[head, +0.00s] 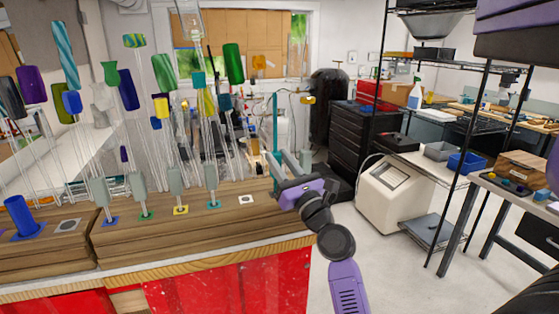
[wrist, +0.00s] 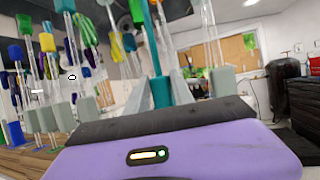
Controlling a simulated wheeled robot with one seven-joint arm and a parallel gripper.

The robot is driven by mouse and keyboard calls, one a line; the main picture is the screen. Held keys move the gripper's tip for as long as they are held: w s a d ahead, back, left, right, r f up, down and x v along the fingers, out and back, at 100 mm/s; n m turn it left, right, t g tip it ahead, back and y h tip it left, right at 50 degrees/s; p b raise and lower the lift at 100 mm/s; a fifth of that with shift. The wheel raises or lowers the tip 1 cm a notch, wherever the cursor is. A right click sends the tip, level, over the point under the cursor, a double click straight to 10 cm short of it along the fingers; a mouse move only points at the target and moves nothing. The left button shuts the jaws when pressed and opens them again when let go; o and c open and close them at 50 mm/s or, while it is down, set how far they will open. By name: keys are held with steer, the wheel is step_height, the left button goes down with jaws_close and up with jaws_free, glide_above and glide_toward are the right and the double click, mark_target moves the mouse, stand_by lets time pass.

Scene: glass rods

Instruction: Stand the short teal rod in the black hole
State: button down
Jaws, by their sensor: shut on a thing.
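The teal rod (head: 275,125) stands about upright in my gripper (head: 282,163), near the right end of the wooden bench. My gripper is shut on it. In the wrist view the teal rod (wrist: 161,92) rises beyond the purple gripper body, with its lower part hidden. A pale square plate with a dark centre (head: 246,199) lies on the bench, left of the rod's lower end. A second such plate (head: 68,226) lies further left. I cannot tell which is the black hole. The rod's lower end appears apart from both plates.
Several clear rods with grey blocks (head: 211,178) and coloured base plates stand in a row left of my gripper. Taller coloured-topped rods crowd behind them. A blue cylinder (head: 18,215) stands at far left. Floor right of the bench (head: 385,260) is clear.

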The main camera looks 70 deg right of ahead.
steer(key=shift+f, duration=0.1)
steer(key=c, duration=1.1)
jaws_free()
steer(key=shift+s+f, duration=0.1)
steer(key=b+v, duration=0.2)
steer(key=v, duration=0.5)
steer(key=shift+s+a+b, duration=0.15)
steer(key=shift+s+b, duration=0.05)
steer(key=shift+b, duration=0.15)
steer(key=shift+f, duration=0.1)
